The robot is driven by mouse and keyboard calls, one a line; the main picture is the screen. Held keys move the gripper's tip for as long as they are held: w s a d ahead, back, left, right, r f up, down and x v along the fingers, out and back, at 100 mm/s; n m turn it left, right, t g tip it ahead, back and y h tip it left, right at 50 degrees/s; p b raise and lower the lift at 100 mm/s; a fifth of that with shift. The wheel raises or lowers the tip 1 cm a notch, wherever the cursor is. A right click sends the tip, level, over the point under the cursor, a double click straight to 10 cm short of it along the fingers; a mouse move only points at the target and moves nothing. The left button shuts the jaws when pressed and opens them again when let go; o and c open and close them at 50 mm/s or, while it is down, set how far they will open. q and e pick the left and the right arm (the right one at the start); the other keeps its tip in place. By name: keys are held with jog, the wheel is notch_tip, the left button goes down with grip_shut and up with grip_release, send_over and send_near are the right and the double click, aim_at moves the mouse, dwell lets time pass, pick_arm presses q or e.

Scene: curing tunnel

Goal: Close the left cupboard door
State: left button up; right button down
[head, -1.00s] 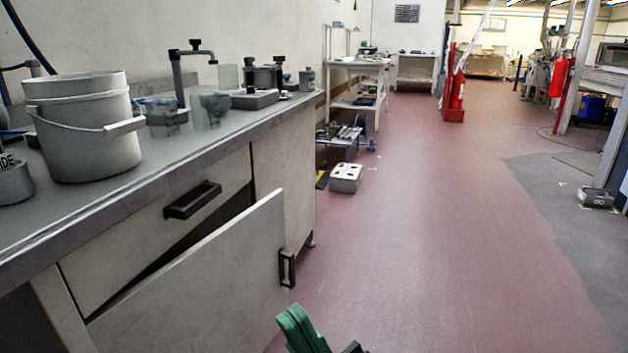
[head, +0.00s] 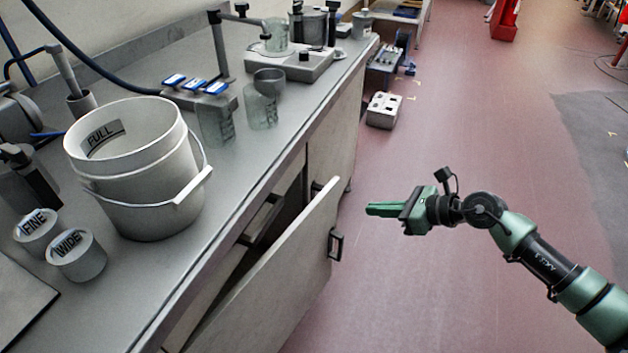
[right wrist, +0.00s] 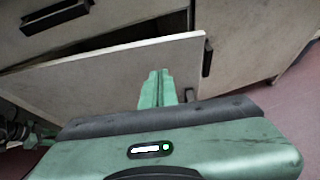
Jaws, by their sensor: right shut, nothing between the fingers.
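The left cupboard door (head: 275,275) is a pale panel standing partly open from the counter front, with a dark gap behind it. Its dark handle (head: 336,243) is near its free edge. My right gripper (head: 370,209) is shut and empty, to the right of the handle and apart from it in the head view. In the right wrist view the shut green fingers (right wrist: 158,88) point at the outer face of the door (right wrist: 100,78), near its free edge; I cannot tell whether they touch. The handle also shows there (right wrist: 207,62).
The counter (head: 190,270) above holds a white bucket (head: 150,205), two small cups (head: 76,256), glass beakers (head: 262,105) and a hose. A drawer handle (head: 262,218) sticks out above the door. A white block (head: 383,110) lies on the floor. The red floor right of the door is clear.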

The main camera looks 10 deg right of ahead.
send_near(322, 201)
jog(key=x, duration=0.5)
jog(key=shift+s+f+b, duration=0.15)
jog(key=shift+f+b, duration=0.1)
jog(key=shift+b, duration=0.1)
pick_arm(q)
jog(key=shift+w+d+r, duration=0.1)
jog(key=shift+w+r, duration=0.2)
jog(key=shift+r, duration=0.4)
pick_arm(e)
jog(key=shift+w+a, duration=0.5)
